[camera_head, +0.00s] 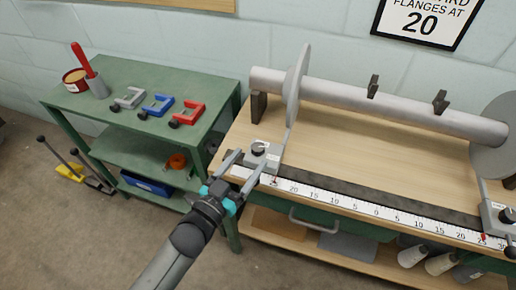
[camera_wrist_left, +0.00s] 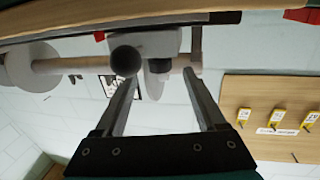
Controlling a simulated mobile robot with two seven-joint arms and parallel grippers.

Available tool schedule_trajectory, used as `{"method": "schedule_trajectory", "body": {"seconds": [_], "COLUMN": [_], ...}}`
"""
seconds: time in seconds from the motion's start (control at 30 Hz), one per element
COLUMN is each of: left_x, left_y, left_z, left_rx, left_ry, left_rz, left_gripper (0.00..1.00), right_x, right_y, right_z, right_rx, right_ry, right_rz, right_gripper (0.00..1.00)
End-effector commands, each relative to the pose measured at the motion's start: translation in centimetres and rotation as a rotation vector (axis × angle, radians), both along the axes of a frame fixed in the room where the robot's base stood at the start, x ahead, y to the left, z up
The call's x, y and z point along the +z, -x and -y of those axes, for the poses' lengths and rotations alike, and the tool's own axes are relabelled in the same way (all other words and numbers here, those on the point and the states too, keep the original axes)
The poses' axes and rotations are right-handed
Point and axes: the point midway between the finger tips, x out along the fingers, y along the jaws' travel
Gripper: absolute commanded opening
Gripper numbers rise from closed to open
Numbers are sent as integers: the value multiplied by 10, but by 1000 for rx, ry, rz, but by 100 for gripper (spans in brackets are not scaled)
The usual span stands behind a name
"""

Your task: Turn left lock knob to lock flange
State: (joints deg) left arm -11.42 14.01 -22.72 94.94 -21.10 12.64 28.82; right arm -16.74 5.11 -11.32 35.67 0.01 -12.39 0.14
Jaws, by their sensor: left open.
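The left flange (camera_head: 297,85) is a grey disc on the left end of the roller, with a stem down to a grey lock block (camera_head: 270,158) on the ruler rail. A dark left lock knob (camera_head: 258,150) sits on this block. My left gripper (camera_head: 250,161) is open at the block, its two fingers pointing at it from the front. In the left wrist view, a dark round knob end (camera_wrist_left: 126,60) shows near the tip of the left-hand finger. The gap between the fingers (camera_wrist_left: 160,76) holds nothing clearly gripped. I cannot tell whether a finger touches the knob. My right gripper is out of view.
The ruler (camera_head: 350,205) runs along the bench's front edge. The right flange (camera_head: 495,140) and its lock block (camera_head: 497,220) stand at the far right. A green cart (camera_head: 120,72) with red, blue and grey clamps is on the left. The wooden bench top (camera_head: 370,150) is mostly clear.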

Motion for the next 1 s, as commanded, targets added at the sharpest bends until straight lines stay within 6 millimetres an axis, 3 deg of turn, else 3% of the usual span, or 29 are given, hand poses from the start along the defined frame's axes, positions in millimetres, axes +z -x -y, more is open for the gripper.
{"method": "schedule_trajectory", "body": {"seconds": [0.1,0.3,0.77,1.0], "left_x": [0,-1,0,0], "left_y": [-19,-40,-48,-47], "left_z": [11,23,27,27], "left_rx": [0,0,0,0], "left_ry": [2,1,0,1], "left_rz": [3,0,-1,0], "left_gripper": [73,73,73,46], "right_x": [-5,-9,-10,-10], "right_y": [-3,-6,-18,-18], "right_z": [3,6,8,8], "right_rx": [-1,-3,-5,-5], "right_ry": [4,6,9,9], "right_rz": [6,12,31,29], "right_gripper": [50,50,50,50]}}
